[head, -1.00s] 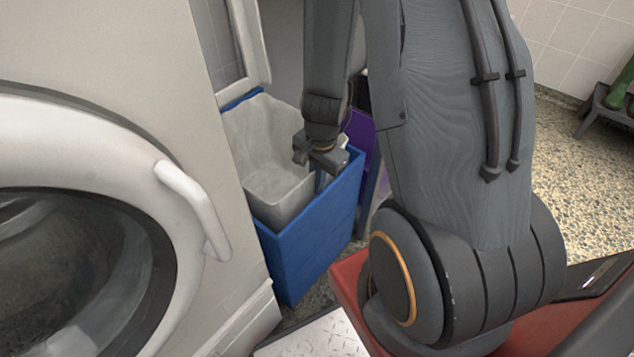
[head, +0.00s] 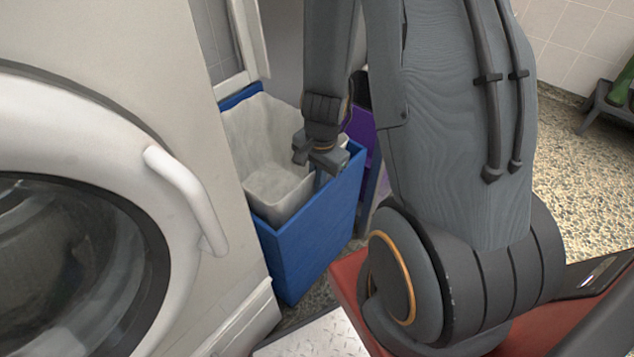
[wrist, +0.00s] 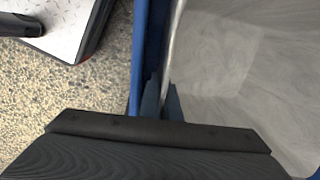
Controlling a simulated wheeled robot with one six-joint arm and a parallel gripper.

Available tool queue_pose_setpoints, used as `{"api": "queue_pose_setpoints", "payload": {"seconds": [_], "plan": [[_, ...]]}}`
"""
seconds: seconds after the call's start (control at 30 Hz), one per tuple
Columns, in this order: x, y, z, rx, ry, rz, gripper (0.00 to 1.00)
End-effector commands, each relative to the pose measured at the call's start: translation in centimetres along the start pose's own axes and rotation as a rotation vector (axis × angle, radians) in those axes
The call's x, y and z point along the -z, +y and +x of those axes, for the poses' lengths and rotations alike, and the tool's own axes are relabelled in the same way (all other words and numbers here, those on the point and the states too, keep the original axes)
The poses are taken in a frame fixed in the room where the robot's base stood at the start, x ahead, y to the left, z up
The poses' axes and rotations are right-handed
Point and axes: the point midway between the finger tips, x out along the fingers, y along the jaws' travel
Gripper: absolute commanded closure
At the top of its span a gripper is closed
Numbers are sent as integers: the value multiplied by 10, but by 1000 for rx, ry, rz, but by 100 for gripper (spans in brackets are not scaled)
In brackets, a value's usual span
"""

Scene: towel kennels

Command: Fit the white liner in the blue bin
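The blue bin (head: 312,232) stands upright on the floor beside the washing machine. My gripper (head: 318,180) points down at the bin's right side. In the wrist view my gripper's fingers (wrist: 161,100) stand close on both sides of the liner's thin edge (wrist: 173,45), just inside the blue bin wall (wrist: 138,60). They look shut on that edge. The liner's far right part is hidden behind my arm.
A white washing machine (head: 225,215) with a round door and handle stands close on the left. A purple object (head: 362,128) is behind the bin, partly hidden by my arm. A green item (head: 622,88) on a dark rack stands at far right. Speckled floor (head: 575,180) is clear there.

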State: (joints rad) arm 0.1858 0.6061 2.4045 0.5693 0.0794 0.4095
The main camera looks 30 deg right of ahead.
Motion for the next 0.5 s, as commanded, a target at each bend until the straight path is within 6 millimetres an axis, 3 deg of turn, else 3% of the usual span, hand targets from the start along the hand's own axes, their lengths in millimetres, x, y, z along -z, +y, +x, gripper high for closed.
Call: {"api": "queue_pose_setpoints", "payload": {"seconds": [0.07,0.2,0.23,0.5], "plan": [[0,0,0,0,0,0,100],[0,0,0,0,0,0,77],[0,0,0,0,0,0,75],[0,1,0,-1,-1,1,75]]}}
